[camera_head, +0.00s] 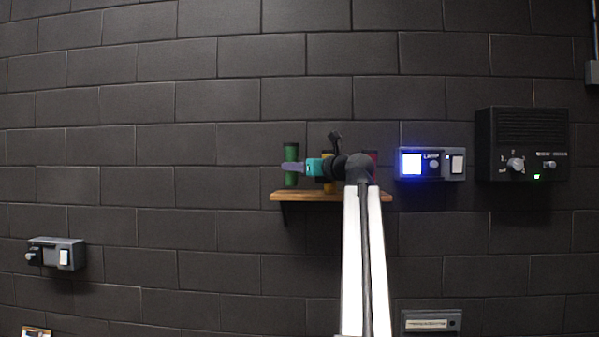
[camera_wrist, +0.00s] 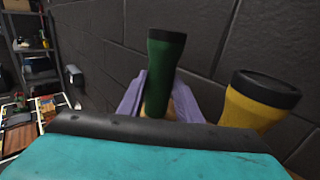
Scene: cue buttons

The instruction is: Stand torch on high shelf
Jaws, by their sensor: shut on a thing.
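A green torch (camera_head: 291,165) with a black top stands upright at the left end of the wooden high shelf (camera_head: 300,197). It also shows in the wrist view (camera_wrist: 158,75), between the purple fingers of my gripper (camera_head: 292,167). My gripper reaches in from the right, level, and is shut on the green torch. I cannot tell whether the torch's base touches the shelf. A yellow torch (camera_wrist: 258,105) stands to the right of the green one in the wrist view. In the head view my gripper mostly hides it. A red thing (camera_head: 373,158) shows partly behind my arm on the shelf's right.
A lit blue lamp box (camera_head: 432,164) and a dark speaker-like panel (camera_head: 523,145) hang on the brick wall right of the shelf. A grey switch box (camera_head: 56,254) is at lower left, another panel (camera_head: 431,322) at lower right. The wall left of the shelf is clear.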

